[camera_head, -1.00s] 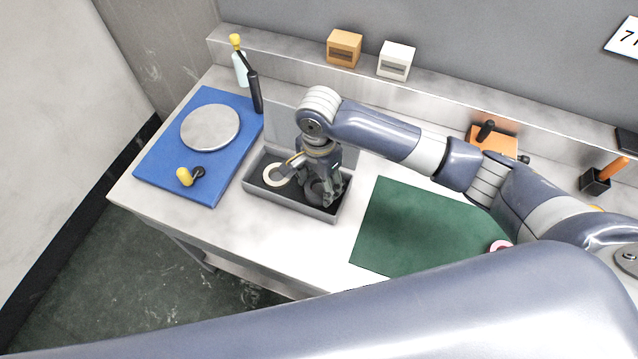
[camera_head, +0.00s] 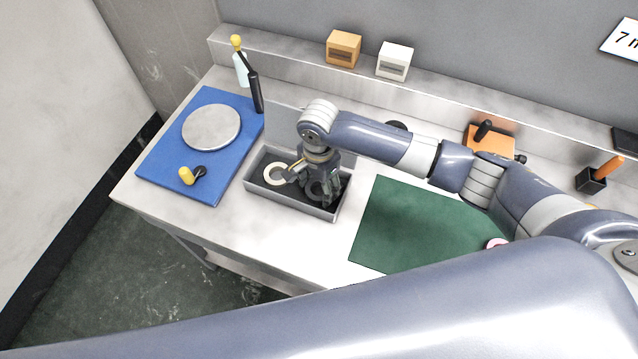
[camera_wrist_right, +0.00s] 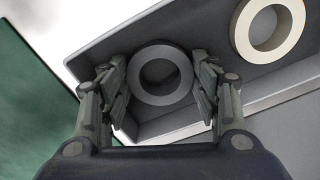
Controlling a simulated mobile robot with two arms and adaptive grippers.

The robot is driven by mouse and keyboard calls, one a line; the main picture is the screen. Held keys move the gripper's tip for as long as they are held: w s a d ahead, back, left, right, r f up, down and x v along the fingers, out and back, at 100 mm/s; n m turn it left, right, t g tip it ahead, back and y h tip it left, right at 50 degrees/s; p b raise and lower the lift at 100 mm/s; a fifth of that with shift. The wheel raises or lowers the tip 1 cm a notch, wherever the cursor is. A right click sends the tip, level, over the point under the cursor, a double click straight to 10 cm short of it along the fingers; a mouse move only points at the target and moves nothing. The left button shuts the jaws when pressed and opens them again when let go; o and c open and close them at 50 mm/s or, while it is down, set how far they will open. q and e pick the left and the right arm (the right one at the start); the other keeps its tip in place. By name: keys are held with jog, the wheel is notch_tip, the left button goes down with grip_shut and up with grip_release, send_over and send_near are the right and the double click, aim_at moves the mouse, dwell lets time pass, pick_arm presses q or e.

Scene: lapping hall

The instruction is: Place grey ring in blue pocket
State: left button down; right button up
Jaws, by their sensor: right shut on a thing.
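The grey ring (camera_wrist_right: 160,98) lies flat between the two fingers of my right gripper (camera_wrist_right: 160,76) in the right wrist view. The fingers are shut on it from both sides. In the head view the right gripper (camera_head: 322,192) reaches down into a grey tray (camera_head: 288,207), and the ring shows there as a dark round shape partly hidden by the fingers. Whether the ring touches the tray floor is hard to tell. No blue pocket can be made out; a blue mat (camera_head: 222,163) lies on the left of the bench. My left gripper is not in view.
A cream ring (camera_head: 266,179) lies in the tray's left part. The blue mat carries a grey disc (camera_head: 210,127) and a yellow-black tool (camera_head: 187,176). A bottle and a black-handled tool (camera_head: 256,92) stand behind. A green mat (camera_head: 410,225) lies right of the tray.

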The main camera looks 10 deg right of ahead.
jog(key=shift+s+f, duration=0.4)
jog(key=shift+f, duration=0.2)
jog(key=o, duration=1)
jog(key=shift+o, duration=0.6)
jog(key=shift+w+f, duration=0.1)
jog(key=shift+f, duration=0.05)
jog(key=shift+w, duration=0.2)
jog(key=shift+r, duration=0.35)
notch_tip(320, 180, up, 13)
jog(key=b, duration=0.1)
jog(key=shift+b, duration=0.35)
